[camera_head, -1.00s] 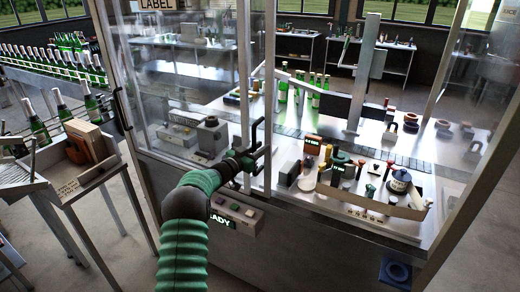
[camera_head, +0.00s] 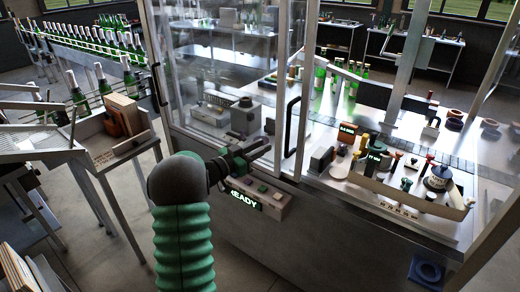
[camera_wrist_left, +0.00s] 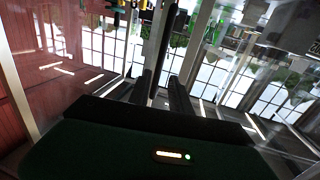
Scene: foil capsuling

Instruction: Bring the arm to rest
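My left gripper (camera_head: 258,152) shows in the head view at the end of my green-sleeved arm, in front of the glass-walled machine. It is empty, and its two dark fingers (camera_wrist_left: 163,92) stand apart in the left wrist view. The black door handle (camera_head: 283,135) is just right of the fingertips, on the glass panel's frame; a small gap seems to separate them. My right gripper is in neither view.
A control box with a lit READY sign (camera_head: 245,199) sits just below my gripper. The machine's worktop (camera_head: 340,205) holds several small parts and green bottles. A stand with a wooden box (camera_head: 122,115) and a row of bottles (camera_head: 95,40) are at left.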

